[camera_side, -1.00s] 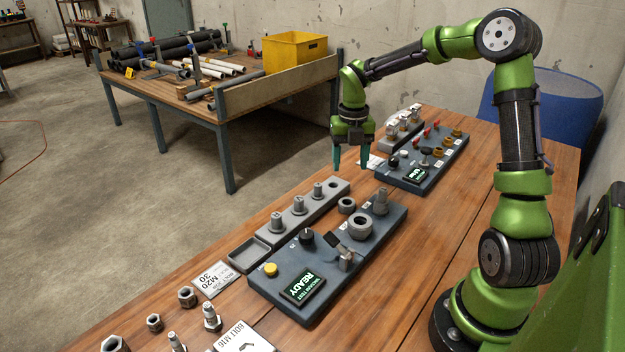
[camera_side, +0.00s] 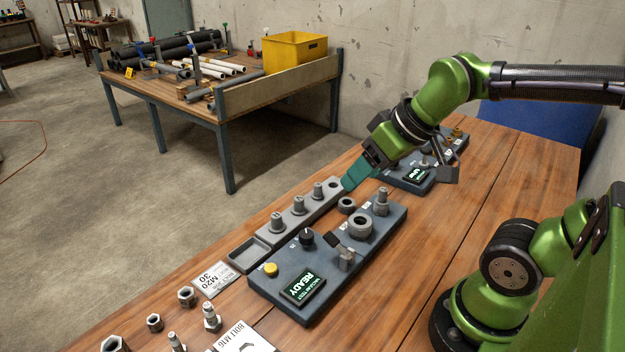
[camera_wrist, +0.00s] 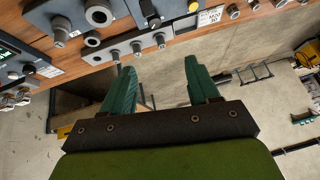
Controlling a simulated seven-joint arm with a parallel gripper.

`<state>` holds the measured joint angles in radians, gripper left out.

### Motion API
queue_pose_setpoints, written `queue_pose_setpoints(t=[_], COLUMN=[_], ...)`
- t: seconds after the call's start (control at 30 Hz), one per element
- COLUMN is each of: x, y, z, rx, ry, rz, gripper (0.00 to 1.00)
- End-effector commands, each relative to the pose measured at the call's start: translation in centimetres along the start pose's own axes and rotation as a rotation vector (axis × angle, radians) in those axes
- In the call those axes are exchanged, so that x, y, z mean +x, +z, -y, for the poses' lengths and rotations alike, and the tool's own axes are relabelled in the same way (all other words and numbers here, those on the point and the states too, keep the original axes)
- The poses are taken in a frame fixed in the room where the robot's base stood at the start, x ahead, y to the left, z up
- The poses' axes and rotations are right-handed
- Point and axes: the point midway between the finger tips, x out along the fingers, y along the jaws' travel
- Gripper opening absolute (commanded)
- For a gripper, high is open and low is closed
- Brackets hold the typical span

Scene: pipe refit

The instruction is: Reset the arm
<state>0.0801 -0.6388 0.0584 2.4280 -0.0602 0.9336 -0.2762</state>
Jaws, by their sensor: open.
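My gripper (camera_side: 358,176) is tilted in the side view, its teal fingers pointing down and left near the far end of the grey fitting rack (camera_side: 318,212). In the wrist view my gripper (camera_wrist: 165,85) has its two teal fingers spread wide apart, with nothing between them. Whether the fingertips touch the rack cannot be told from the side view, but they look apart from it in the wrist view. My arm hides part of the back panel (camera_side: 405,178).
A dark test panel with a READY screen (camera_side: 303,287) stands on the wooden bench, with a ring fitting (camera_side: 361,226) on it. Loose nuts and bolts (camera_side: 211,317) lie at the front left. A yellow crate (camera_side: 294,48) sits on the far table.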

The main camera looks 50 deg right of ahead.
Motion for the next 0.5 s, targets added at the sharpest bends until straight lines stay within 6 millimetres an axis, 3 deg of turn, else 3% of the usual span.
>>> queue_pose_setpoints(t=[0.2,0.5], x=[-0.96,-0.97], y=[1.38,1.44], z=[1.16,1.2], rx=[0.268,0.291], ry=[-0.091,-0.096], rz=[-0.05,-0.05], gripper=[0.6,0.6])
